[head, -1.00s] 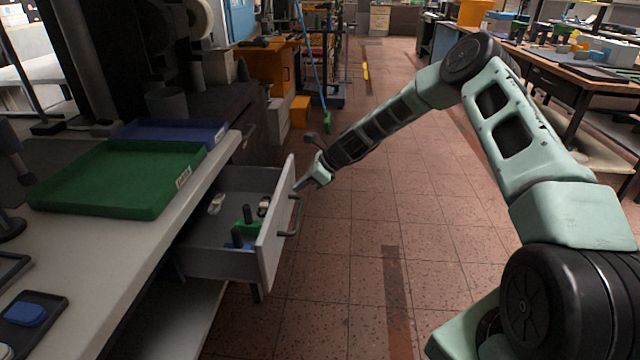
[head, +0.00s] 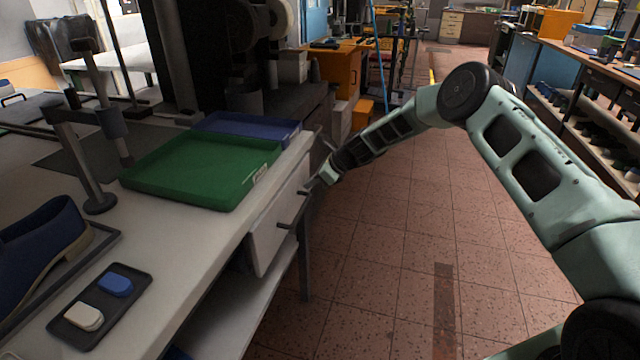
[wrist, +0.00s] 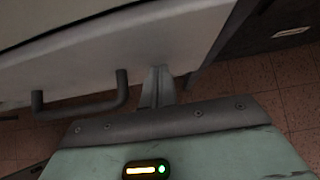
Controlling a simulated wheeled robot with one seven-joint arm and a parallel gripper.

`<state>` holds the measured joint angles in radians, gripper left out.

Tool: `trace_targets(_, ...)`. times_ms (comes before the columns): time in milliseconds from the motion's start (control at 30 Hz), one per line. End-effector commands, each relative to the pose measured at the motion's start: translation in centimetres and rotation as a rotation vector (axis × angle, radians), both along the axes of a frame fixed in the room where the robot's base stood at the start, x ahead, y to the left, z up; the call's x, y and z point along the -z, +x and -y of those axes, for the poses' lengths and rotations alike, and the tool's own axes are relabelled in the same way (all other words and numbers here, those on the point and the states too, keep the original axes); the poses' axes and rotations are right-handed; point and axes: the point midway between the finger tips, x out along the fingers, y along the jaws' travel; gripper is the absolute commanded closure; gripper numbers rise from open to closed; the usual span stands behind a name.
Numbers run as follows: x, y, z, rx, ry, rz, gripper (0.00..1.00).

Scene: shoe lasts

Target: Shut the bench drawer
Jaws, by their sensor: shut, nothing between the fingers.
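The bench drawer (head: 275,225) is in under the bench top, with its pale front close to the bench's edge. Its inside is hidden. Its dark bar handle (head: 294,211) sticks out from the front. My gripper (head: 310,186) is at the far end of the drawer front, beyond the handle. In the wrist view the closed fingers (wrist: 158,85) meet or nearly meet the drawer front (wrist: 110,60), beside the handle (wrist: 85,108). The fingers hold nothing.
A green tray (head: 205,170) and a blue tray (head: 245,128) lie on the bench top (head: 185,245). A small dark tray (head: 100,305) and a blue shoe (head: 42,245) are nearer. The tiled floor (head: 400,245) right of the bench is clear.

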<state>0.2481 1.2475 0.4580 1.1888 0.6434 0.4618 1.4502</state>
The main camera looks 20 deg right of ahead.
Motion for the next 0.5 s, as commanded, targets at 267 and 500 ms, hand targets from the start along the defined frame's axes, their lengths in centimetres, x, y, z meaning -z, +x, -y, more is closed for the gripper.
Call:
trace_targets(267,0.01,0.50,-0.74,-0.001,0.000,0.001,1.00)
trace_targets(500,-0.09,0.64,-1.06,-0.001,0.002,0.002,1.00)
